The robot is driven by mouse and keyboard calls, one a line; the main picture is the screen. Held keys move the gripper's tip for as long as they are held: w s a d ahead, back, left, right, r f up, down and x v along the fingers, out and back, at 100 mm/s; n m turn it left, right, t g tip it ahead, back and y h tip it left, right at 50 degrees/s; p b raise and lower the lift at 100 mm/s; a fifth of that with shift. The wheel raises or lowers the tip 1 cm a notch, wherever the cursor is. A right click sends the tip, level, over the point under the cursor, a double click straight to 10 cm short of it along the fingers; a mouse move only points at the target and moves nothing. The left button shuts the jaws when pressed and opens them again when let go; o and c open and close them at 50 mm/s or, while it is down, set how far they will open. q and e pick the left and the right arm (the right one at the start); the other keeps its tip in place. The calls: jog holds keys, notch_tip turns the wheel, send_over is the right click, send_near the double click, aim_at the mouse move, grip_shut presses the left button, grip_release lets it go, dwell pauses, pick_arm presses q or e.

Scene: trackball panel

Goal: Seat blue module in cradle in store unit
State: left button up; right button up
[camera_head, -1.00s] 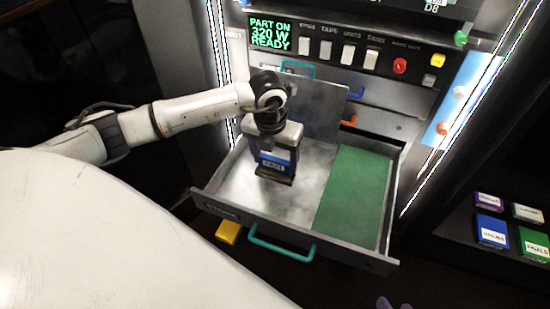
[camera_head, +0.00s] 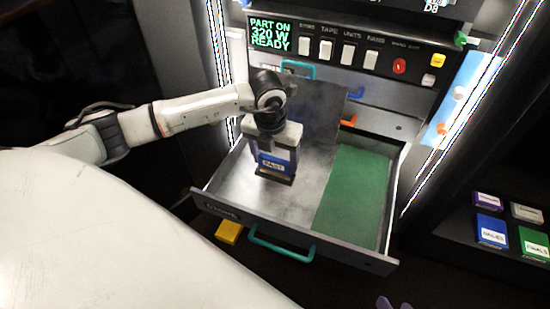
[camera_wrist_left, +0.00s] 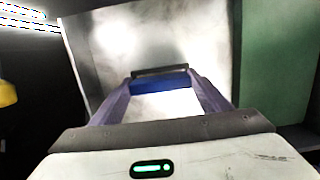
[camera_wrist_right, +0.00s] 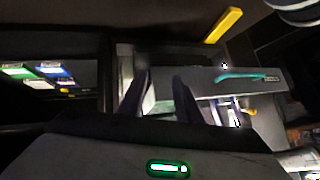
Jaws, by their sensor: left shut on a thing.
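The blue module (camera_head: 273,163), with a white label, is upright in my left gripper (camera_head: 277,160), which is shut on it inside the open drawer (camera_head: 210,206). It hangs over the bare grey left part of the drawer; I cannot tell whether its dark underside touches the floor. The left wrist view shows the module's blue top (camera_wrist_left: 160,84) between the purple fingers. I cannot make out a separate cradle. My right gripper (camera_wrist_right: 158,88) is open and empty, its dark fingers apart; only purple fingertips show at the bottom of the head view.
A green panel (camera_head: 355,195) fills the drawer's right side. A grey upright plate (camera_head: 318,110) stands behind the module. A teal handle (camera_head: 280,247) is on the drawer front, with a yellow block (camera_head: 228,232) below. A dark shelf at right holds several labelled blocks (camera_head: 491,230).

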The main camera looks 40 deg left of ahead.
pick_arm(q)
jog(key=shift+f+b, duration=0.45)
jog(key=shift+f, duration=0.25)
pick_arm(e)
jog(key=shift+f, duration=0.35)
pick_arm(q)
jog(key=shift+f, duration=0.35)
pick_arm(e)
jog(key=shift+w, duration=0.1)
pick_arm(q)
jog(key=o, duration=1)
pick_arm(e)
jog(key=shift+a+r, duration=0.1)
